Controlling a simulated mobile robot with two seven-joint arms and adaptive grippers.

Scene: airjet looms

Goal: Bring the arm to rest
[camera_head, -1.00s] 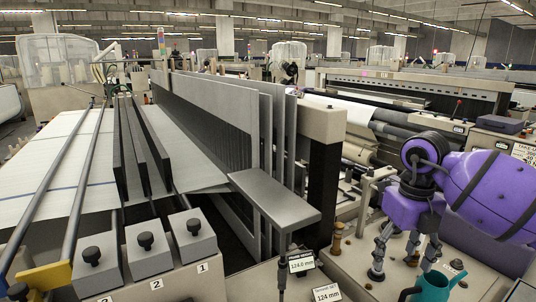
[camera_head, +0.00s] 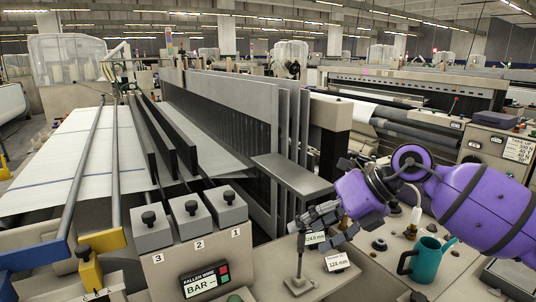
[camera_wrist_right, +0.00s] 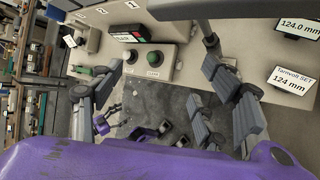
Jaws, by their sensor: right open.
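My right arm (camera_head: 480,205) comes in from the right in the head view, purple with dark bands. Its gripper (camera_head: 325,228) points left and down, fingers spread and nothing between them. The fingers are in front of the small gauge stand (camera_head: 298,284) and the 124 mm labels; whether they touch is unclear. In the wrist view the open gripper (camera_wrist_right: 165,100) has its grey fingers apart, with the loom's control panel (camera_wrist_right: 145,55) beyond. My left gripper is not in view.
A teal jug (camera_head: 425,262) stands on the ledge below my right arm. A grey plate (camera_head: 297,178) juts out behind the gripper. Blocks numbered 1 to 3 (camera_head: 190,218) and a "BAR" display (camera_head: 205,281) are to the left. Looms fill the background.

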